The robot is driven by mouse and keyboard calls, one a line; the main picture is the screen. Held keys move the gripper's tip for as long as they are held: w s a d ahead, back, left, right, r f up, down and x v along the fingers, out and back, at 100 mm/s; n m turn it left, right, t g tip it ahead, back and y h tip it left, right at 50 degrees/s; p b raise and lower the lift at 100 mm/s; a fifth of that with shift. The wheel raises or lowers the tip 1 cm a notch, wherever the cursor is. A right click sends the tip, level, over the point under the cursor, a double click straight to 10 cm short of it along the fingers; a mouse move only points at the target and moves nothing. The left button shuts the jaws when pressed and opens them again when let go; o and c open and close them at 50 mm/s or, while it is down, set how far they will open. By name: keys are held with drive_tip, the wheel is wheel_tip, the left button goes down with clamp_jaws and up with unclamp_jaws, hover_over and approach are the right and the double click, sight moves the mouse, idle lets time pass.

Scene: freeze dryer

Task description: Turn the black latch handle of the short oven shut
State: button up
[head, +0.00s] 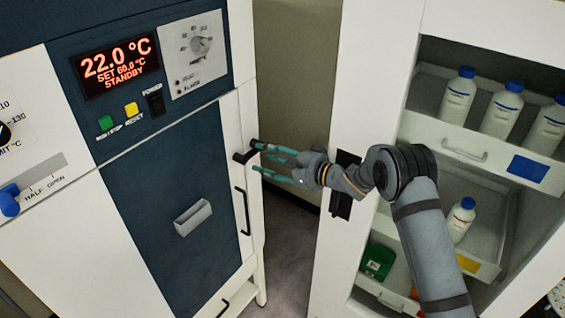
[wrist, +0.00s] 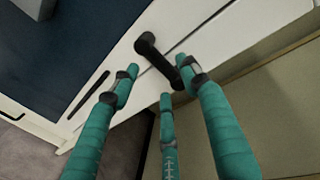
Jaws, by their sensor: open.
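The short oven (head: 175,185) stands at the left in the head view, with a dark blue door in a white frame; the door looks closed. Its black latch handle (head: 243,156) sits on the door's right edge. In the wrist view the black latch handle (wrist: 158,58) slants down to the right from its round pivot. My gripper (head: 265,160) is open, with teal fingers pointing left at the latch. In the wrist view my gripper (wrist: 160,85) has fingers on both sides of the latch's lower end. I cannot tell whether they touch it.
A black vertical door handle (head: 243,211) lies just below the latch. A white cabinet (head: 375,60) with open shelves stands at the right, holding several white bottles (head: 457,95) with blue caps. A narrow gap (head: 297,90) separates oven and cabinet, and my arm reaches across it.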

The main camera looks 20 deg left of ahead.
sight(250, 152)
drive_tip(key=v, duration=0.9)
drive_tip(key=shift+a, duration=0.1)
drive_tip(key=x, duration=1.1)
drive_tip(key=shift+w+a, duration=0.2)
drive_tip(key=shift+a, duration=0.05)
drive_tip(key=shift+d+f, duration=0.1)
